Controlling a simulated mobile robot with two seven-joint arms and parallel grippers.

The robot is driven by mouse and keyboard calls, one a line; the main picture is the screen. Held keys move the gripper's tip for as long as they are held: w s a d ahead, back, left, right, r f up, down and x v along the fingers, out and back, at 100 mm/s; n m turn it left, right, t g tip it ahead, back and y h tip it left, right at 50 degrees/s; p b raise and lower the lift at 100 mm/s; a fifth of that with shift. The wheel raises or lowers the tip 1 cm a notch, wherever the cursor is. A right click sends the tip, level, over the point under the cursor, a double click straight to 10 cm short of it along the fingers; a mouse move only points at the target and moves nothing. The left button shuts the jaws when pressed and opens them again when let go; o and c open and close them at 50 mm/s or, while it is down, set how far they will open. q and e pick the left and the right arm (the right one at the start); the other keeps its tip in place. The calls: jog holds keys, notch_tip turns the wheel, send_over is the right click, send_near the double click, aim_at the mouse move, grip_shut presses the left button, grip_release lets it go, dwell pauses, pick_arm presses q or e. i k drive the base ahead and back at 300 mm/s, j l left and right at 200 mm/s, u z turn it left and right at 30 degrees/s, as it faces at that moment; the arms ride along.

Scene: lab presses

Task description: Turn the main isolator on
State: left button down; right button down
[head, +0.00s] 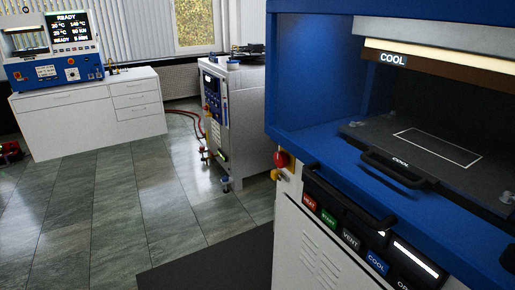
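A red knob (281,159) sits at the left front edge of the large blue and white press (290,105), with a small yellow part (275,174) just below it. I cannot tell whether either is the main isolator, nor its position. Another blue press (52,75) stands on a white cabinet at the far left, with a lit READY display (73,29) and a small red knob (70,61) on its front. Neither of my grippers is in view.
The near press has a row of labelled buttons (350,239), a black handle (349,196) and a dark platen (430,150) under a lit COOL sign (393,58). A white wheeled unit (240,115) with red hoses stands behind it. The tiled floor (120,200) is open at left.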

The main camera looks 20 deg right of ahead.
aim_at(281, 159)
jog(key=z, duration=1)
jog(key=i+j+z, duration=0.1)
jog(key=j, duration=0.25)
jog(key=i+j+z, duration=0.1)
jog(key=j, duration=0.25)
jog(key=i+j+z, duration=0.1)
jog(key=i+j, duration=0.15)
jog(key=j, duration=0.15)
jog(key=i+j+z, duration=0.1)
jog(key=j, duration=0.25)
jog(key=i+j+z, duration=0.1)
jog(key=j, duration=0.3)
